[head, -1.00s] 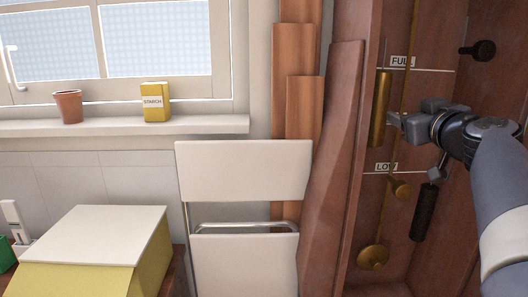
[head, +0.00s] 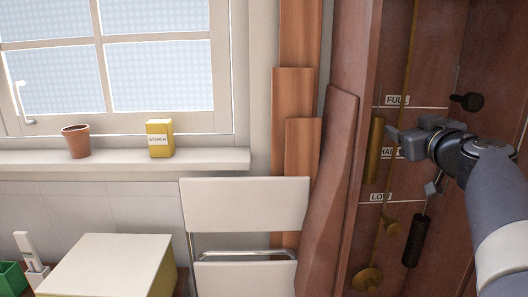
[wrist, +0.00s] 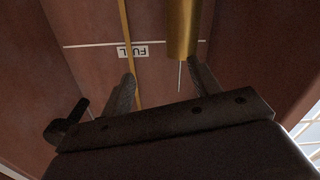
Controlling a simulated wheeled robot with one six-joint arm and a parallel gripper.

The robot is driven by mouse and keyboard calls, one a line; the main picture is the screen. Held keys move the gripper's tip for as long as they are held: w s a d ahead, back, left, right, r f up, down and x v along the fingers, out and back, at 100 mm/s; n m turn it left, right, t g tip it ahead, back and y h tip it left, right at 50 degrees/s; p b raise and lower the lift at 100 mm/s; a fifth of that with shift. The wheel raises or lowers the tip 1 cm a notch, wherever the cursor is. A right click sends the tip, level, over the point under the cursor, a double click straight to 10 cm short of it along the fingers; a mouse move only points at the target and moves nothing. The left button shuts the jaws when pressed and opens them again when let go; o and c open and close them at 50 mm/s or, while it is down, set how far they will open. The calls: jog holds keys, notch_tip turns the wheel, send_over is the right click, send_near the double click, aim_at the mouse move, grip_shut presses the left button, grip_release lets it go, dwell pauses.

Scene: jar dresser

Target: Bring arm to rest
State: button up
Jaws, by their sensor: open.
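My gripper (head: 394,142) is open and empty at the front of the tall brown wooden case (head: 345,75) on the right. A brass cylinder (head: 374,150) hangs in the case, just left of my fingertips in the head view. In the wrist view, where the case looks upside down, the cylinder (wrist: 183,30) is beyond my open fingers (wrist: 165,88), nearer the right finger, with a thin rod at its end. I see no contact, but the exact gap is hard to tell. My arm reaches in from the right edge.
The case has white lines marked FULL (head: 397,100) and LOW (head: 380,197), a brass cord, a dark knob (head: 467,102) and a dark ribbed cylinder (head: 416,241). A folding chair (head: 246,205), leaning boards (head: 299,40) and a sill with pot (head: 76,141) and starch box (head: 160,138) stand left.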

notch_tip(320, 180, up, 6)
jog(key=p, duration=0.8)
dwell(0.4)
